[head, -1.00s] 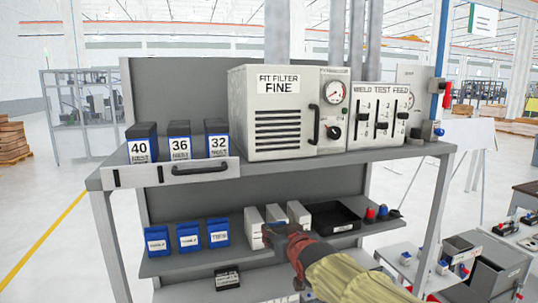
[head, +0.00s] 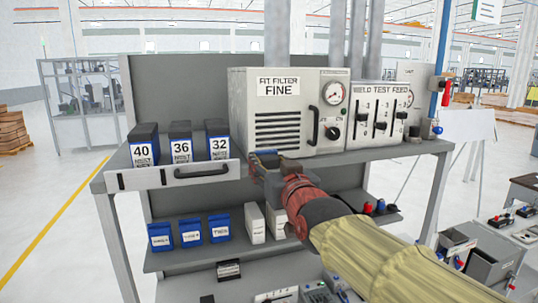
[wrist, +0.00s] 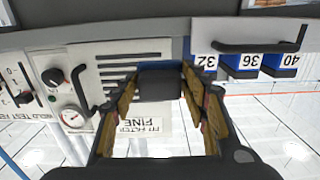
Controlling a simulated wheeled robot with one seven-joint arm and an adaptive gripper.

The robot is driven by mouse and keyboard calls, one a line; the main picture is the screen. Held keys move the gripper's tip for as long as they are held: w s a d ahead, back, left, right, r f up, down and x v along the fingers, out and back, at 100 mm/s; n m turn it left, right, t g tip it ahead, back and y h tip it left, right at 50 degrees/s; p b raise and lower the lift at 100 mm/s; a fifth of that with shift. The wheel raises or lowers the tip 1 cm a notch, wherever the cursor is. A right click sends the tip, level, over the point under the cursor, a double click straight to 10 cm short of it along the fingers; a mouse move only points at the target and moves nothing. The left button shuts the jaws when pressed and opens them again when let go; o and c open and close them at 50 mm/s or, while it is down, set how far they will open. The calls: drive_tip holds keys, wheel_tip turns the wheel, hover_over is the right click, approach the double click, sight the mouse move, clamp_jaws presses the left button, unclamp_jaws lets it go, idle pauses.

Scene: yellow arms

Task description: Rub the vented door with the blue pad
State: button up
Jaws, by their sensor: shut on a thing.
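The vented door (head: 290,103) is the pale front of the box labelled FIT FILTER FINE, with dark slots and a black upright handle (head: 313,125) at its right. It looks closed. It also shows upside down in the wrist view (wrist: 88,62). My gripper (head: 262,163) is just below the slots, at the shelf's front edge. Its fingers (wrist: 160,78) are shut on a dark block, the pad (wrist: 160,88), which looks almost black in the wrist view. In the head view my gripper mostly hides it. I cannot tell whether the pad touches the door.
Several dark, blue-based blocks numbered 40, 36 and 32 (head: 181,145) stand left of the box. A drawer front with a black handle (head: 201,173) lies below them. A slider panel (head: 379,112) is at right. The lower shelf holds blue packets (head: 190,231) and white boxes (head: 254,223).

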sight(270, 145)
drive_tip(key=shift+r, duration=0.4)
drive_tip(key=shift+a, duration=0.1)
drive_tip(key=shift+p+x, duration=1.15)
drive_tip(key=shift+x, duration=1.75)
drive_tip(key=shift+x, duration=1.05)
drive_tip(key=shift+f+b, duration=0.1)
drive_tip(key=shift+b, duration=0.2)
drive_tip(key=shift+w+d+f+b, duration=0.1)
drive_tip(key=shift+w+d+b, duration=0.1)
drive_tip(key=shift+d+b, duration=0.9)
drive_tip(key=shift+w+d+r+p, duration=0.15)
drive_tip(key=shift+d+r+p, duration=0.2)
drive_tip(key=shift+p, duration=0.65)
drive_tip(key=shift+d+f+p, duration=0.1)
drive_tip(key=shift+d+p, duration=0.4)
drive_tip(key=shift+p, duration=0.3)
drive_tip(key=shift+w+f, duration=0.15)
